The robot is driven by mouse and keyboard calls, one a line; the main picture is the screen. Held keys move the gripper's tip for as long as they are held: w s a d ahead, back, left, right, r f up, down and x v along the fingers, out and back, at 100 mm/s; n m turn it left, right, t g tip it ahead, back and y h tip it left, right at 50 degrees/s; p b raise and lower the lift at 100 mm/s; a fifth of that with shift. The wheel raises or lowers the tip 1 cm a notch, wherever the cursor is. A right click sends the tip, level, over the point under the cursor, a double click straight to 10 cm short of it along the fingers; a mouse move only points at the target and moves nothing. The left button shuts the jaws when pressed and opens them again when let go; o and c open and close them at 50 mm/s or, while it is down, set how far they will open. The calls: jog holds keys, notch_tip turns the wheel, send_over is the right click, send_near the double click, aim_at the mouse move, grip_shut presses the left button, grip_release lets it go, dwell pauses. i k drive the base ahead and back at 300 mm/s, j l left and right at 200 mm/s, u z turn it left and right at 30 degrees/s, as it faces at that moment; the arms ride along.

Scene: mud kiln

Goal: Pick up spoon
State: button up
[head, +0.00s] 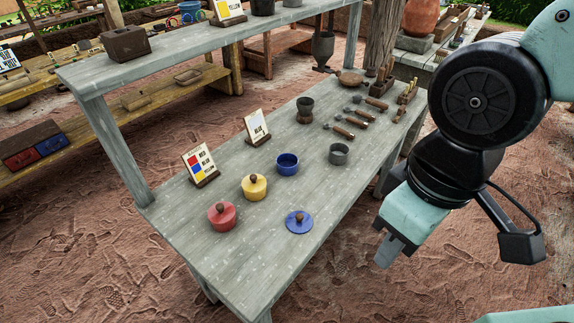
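Several short tools with brown handles and dark heads lie on the far right part of the grey wooden table (250,250). One tool (342,133) is nearest, another tool (356,123) lies behind it, and one more (374,104) is farther back. They are too small for me to tell which is a spoon. My gripper (387,250) hangs at the right, pointing down, beyond the table's right edge in the picture and apart from the tools. Its fingers are seen from the side, so their opening is unclear. Nothing shows held in it.
A red lidded pot (222,217), yellow lidded pot (254,188), blue pot (288,165), blue lid (299,223) and grey pot (340,155) stand nearer. A dark cup (305,106) and two sign cards stand behind. The table's near end is clear.

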aim_at(349, 135)
jog(key=u, duration=0.75)
jog(key=i+l+u, duration=0.1)
jog(key=l+u, duration=1.1)
jog(key=k+l, duration=0.1)
jog(key=l, duration=0.3)
jog(key=l+u, duration=0.1)
jog(key=l, duration=0.3)
jog(key=k+l, duration=0.15)
jog(key=l, duration=0.25)
jog(key=k+l+u, duration=0.1)
jog(key=l, duration=0.3)
